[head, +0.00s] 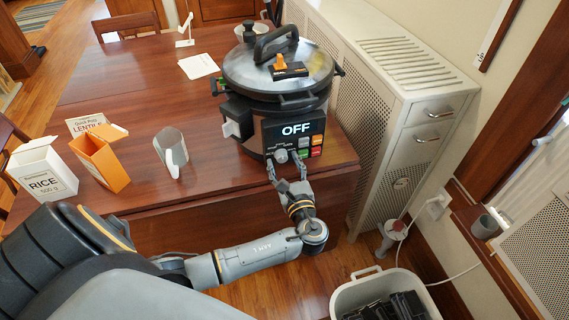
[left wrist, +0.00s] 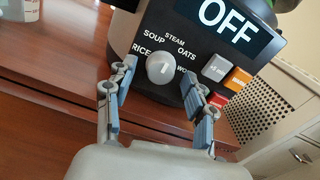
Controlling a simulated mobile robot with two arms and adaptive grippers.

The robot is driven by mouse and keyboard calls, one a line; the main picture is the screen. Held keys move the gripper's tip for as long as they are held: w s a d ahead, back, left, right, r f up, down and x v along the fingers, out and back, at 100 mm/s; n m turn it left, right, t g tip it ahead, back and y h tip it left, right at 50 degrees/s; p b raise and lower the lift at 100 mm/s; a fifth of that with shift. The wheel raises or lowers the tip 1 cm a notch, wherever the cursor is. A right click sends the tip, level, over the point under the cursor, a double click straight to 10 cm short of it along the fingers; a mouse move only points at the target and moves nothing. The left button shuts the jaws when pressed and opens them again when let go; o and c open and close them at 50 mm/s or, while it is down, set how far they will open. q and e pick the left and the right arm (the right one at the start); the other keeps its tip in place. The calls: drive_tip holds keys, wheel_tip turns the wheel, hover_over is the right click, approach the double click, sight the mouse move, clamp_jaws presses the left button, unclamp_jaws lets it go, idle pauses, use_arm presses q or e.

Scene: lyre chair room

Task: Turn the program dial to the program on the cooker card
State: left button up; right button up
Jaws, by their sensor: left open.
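The cooker (head: 285,90) stands on the table, its display (head: 296,129) reading OFF. Its round grey program dial (left wrist: 161,67) sits below the display, with RICE, SOUP, STEAM, OATS and a partly hidden label around it. A light mark on the dial points roughly upward. My left gripper (head: 286,164) is open at the cooker's front, and in the left wrist view its fingers (left wrist: 160,80) stand on either side of the dial; I cannot tell if they touch it. A white card (head: 198,66) lies left of the cooker, its text too small to read. My right gripper is not in view.
Several buttons (head: 317,140) sit right of the dial. A rice box (head: 44,170), an orange box (head: 101,160), a lentils packet (head: 87,124) and a measuring cup (head: 170,152) stand at the table's left. A perforated cabinet (head: 405,90) is close on the right; a bin (head: 380,282) is below.

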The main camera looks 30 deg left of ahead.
use_arm(q)
clamp_jaws()
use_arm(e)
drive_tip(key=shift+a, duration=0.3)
use_arm(q)
drive_tip(key=shift+n, duration=0.4)
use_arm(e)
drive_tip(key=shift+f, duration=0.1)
use_arm(q)
drive_tip(key=n+b, duration=0.1)
drive_tip(key=n, duration=0.2)
drive_tip(key=shift+f+n, duration=0.1)
drive_tip(key=shift+n, duration=0.2)
drive_tip(key=shift+n+b, duration=1.1)
drive_tip(key=shift+n, duration=0.6)
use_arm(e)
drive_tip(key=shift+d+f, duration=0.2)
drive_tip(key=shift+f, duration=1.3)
use_arm(q)
unclamp_jaws()
